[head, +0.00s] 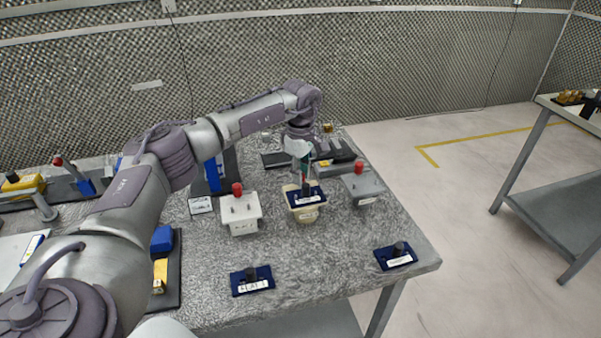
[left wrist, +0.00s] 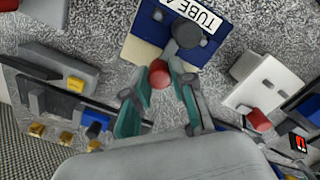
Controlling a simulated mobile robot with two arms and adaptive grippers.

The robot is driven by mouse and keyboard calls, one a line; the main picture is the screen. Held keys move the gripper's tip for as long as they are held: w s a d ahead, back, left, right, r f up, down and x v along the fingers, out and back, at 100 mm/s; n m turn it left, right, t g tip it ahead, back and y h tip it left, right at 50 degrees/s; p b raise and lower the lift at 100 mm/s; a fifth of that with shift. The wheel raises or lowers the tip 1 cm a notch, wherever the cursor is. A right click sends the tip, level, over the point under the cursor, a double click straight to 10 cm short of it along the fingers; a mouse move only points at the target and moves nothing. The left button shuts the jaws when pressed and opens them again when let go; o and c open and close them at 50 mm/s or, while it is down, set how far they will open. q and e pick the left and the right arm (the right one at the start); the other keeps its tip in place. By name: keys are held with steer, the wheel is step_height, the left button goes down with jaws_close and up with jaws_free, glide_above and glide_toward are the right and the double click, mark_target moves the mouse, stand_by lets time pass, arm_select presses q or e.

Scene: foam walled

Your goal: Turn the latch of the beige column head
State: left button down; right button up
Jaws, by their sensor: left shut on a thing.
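The beige column head (head: 306,215) stands on the grey table in the head view, between a white head (head: 240,211) and a grey head (head: 363,184). A dark blue plate (head: 297,198) with a white label and a black knob sits on top of it. In the left wrist view the plate (left wrist: 151,28) reads "TUBE A" and the beige body (left wrist: 133,52) shows beside it. My left gripper (left wrist: 160,85) is shut on the red latch knob (left wrist: 159,73) at the edge of the beige head. In the head view, my gripper (head: 304,172) mostly hides this knob. My right gripper is out of view.
Two loose blue plates with black knobs lie at the table's front, one left (head: 252,287) and one right (head: 396,263). The white and grey heads stand close on either side, each with a red knob. Dark fixtures (head: 340,151) lie behind. A second table (head: 575,112) stands at right.

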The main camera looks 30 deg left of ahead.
arm_select(q)
steer(key=c, duration=1)
jaws_free()
steer(key=shift+r, duration=0.1)
step_height(320, 180, up, 12)
steer(key=shift+f, duration=0.1)
